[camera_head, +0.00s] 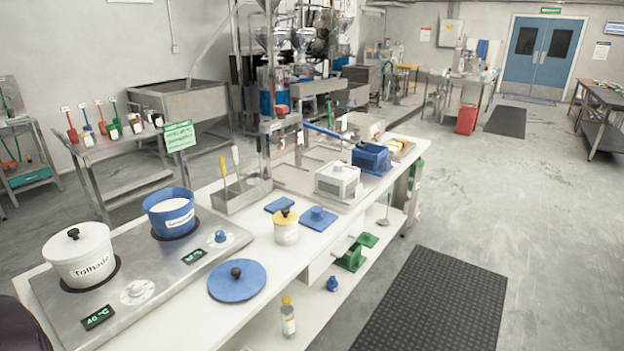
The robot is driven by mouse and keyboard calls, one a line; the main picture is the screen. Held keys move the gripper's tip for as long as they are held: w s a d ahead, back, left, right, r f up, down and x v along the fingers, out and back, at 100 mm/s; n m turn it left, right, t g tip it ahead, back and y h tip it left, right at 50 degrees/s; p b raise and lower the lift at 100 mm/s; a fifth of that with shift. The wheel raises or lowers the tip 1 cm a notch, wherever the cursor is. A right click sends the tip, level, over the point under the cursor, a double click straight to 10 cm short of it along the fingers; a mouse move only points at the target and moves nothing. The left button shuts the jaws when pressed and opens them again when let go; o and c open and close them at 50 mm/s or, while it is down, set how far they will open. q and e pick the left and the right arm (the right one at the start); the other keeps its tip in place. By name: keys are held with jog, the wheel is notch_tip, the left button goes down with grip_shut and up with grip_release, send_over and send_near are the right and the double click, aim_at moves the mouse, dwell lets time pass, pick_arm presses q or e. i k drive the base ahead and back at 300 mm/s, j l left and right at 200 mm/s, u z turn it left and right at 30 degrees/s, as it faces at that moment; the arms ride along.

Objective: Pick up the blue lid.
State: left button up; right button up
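The blue lid (250,288) is a round, flat disc with a black knob on top. It lies flat on the white counter (185,328), close to the front edge and just right of the steel hob. A blue pot (169,214) without a lid stands on the hob, holding something pale and bearing a label on its side. No gripper shows in the head view. A dark rounded shape is cut off at the lower left corner; I cannot tell what it is.
A white lidded pot (80,258) stands on the hob's left end. A small white jar with a yellow lid (286,227) stands behind the blue lid, near blue square pads (318,220). A bottle (288,316) stands on the lower shelf. A black mat (435,305) covers the floor in front.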

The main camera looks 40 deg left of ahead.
aim_at(236, 280)
jog(key=i+u, duration=0.15)
jog(key=i, duration=1.2)
jog(key=i+u, duration=0.15)
jog(key=u, duration=0.2)
jog(key=i+l+u, duration=0.1)
jog(key=u, duration=0.25)
jog(key=i+l+u, duration=0.1)
jog(key=u, duration=2.7)
